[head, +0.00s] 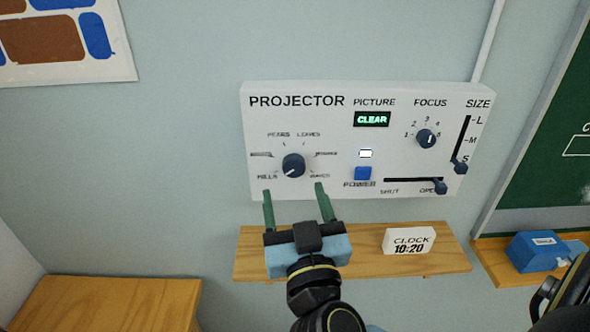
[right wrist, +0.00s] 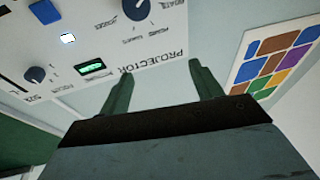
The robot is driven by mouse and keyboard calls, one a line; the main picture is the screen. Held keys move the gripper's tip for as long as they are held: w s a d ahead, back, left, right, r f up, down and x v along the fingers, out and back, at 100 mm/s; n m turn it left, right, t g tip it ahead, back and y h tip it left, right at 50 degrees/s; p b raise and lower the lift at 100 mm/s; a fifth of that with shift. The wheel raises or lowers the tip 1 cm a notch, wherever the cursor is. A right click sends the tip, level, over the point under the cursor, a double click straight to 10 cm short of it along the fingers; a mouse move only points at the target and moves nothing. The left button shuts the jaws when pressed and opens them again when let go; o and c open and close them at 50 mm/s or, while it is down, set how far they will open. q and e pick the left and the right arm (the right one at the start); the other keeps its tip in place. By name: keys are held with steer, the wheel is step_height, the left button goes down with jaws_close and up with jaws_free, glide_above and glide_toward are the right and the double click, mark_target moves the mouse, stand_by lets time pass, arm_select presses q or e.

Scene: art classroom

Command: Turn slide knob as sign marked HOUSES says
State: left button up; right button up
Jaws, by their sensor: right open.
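The slide knob (head: 293,165) is a dark round dial with a white mark, at the left of the white projector panel (head: 330,185). Its mark seems to point to the lower left, towards HILLS. Small, partly blurred labels ring it. My right gripper (head: 293,190) is open and empty, its two green fingers spread just below the knob, apart from it as far as I can tell. In the right wrist view the knob (right wrist: 137,8) is cut by the top edge, beyond the fingers (right wrist: 162,72). I see no sign marked HOUSES. My left gripper is not in view.
The panel also has a CLEAR display (head: 371,119), a focus knob (head: 425,138), a blue power button (head: 363,173) and two sliders. Below, a wooden shelf (head: 355,265) holds a CLOCK 10:20 card (head: 409,241). A chalkboard (head: 550,150) is at the right.

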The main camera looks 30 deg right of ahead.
mark_target(295, 169)
steer(key=w+d+f+g, duration=0.1)
steer(key=w+d, duration=0.1)
steer(key=w, duration=0.2)
steer(key=w+d+f+g, duration=0.1)
steer(key=w+d, duration=0.2)
steer(key=w+d+f+g+p, duration=0.1)
steer(key=w+d+f, duration=0.1)
steer(key=w, duration=0.2)
steer(key=shift+w+d, duration=0.25)
steer(key=shift+w, duration=0.05)
steer(key=c, duration=1)
